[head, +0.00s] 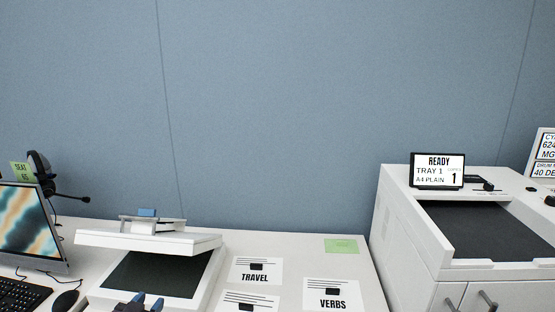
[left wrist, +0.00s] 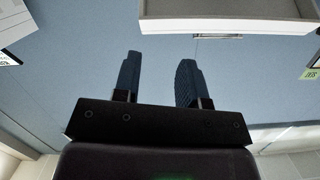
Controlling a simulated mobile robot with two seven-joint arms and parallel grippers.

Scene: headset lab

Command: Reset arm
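My left gripper (head: 146,302) shows at the bottom edge of the head view, in front of the white flatbed device (head: 195,300). Only its dark, blue-tipped fingers show there. In the left wrist view the two fingers of the left gripper (left wrist: 158,75) stand apart with nothing between them. A white panel (left wrist: 225,27) crosses the top right of that view, beyond the fingertips. My right gripper is in neither view.
The device's white lid (head: 170,240) is raised over a dark bed. A monitor (head: 30,225), headset (head: 42,175) and mouse (head: 66,300) stand left. Labelled cards, TRAVEL (head: 255,272) and VERBS (head: 332,294), lie right. A printer (head: 400,220) stands at the far right.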

